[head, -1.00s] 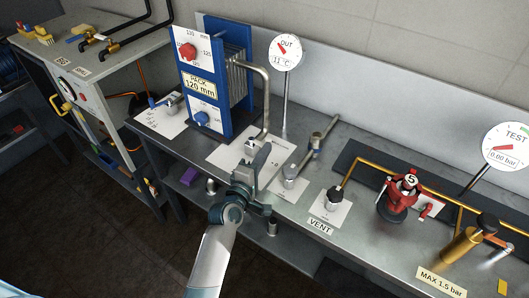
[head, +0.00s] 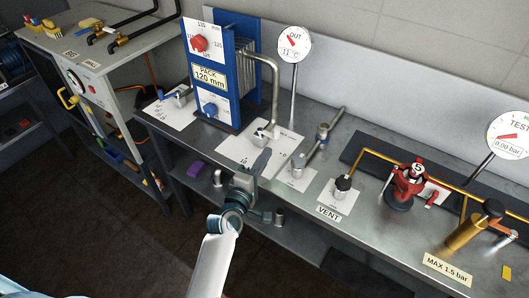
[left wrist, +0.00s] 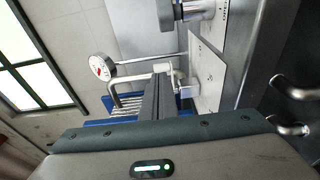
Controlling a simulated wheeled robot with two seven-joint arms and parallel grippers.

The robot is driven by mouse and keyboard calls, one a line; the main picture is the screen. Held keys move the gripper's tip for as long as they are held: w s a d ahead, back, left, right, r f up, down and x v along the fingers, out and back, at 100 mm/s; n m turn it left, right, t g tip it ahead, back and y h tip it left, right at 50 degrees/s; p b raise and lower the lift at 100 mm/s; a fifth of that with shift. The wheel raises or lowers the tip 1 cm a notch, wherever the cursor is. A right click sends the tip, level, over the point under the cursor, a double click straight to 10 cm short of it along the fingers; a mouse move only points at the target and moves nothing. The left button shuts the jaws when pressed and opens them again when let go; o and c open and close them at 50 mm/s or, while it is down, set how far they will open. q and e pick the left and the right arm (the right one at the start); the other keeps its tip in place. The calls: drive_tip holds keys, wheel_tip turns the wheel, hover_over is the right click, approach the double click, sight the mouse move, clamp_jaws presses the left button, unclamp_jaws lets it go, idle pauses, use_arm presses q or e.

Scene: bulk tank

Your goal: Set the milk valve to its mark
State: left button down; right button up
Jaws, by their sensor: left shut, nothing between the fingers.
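The milk valve (head: 262,133) is a small pale metal fitting on a white marked plate (head: 232,153), at the foot of a bent steel pipe. Its marks are too small to read. My left gripper (head: 262,158) is shut and empty. In the head view it overlaps the plate's front part, just in front of the valve; I cannot tell its height. My right gripper is out of view.
The blue plate pack (head: 212,85) stands behind and left. The OUT dial (head: 294,47) is on a thin post. To the right are the vent valve (head: 342,187), a red valve (head: 408,180) and a brass cylinder (head: 470,230). A lower shelf holds a purple block (head: 195,169).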

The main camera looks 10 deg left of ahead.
use_arm(q)
drive_tip(key=s+d+b, duration=0.1)
drive_tip(key=s, duration=0.5)
drive_tip(key=shift+s+d, duration=0.15)
drive_tip(key=shift+s, duration=0.2)
drive_tip(key=shift+r, duration=0.1)
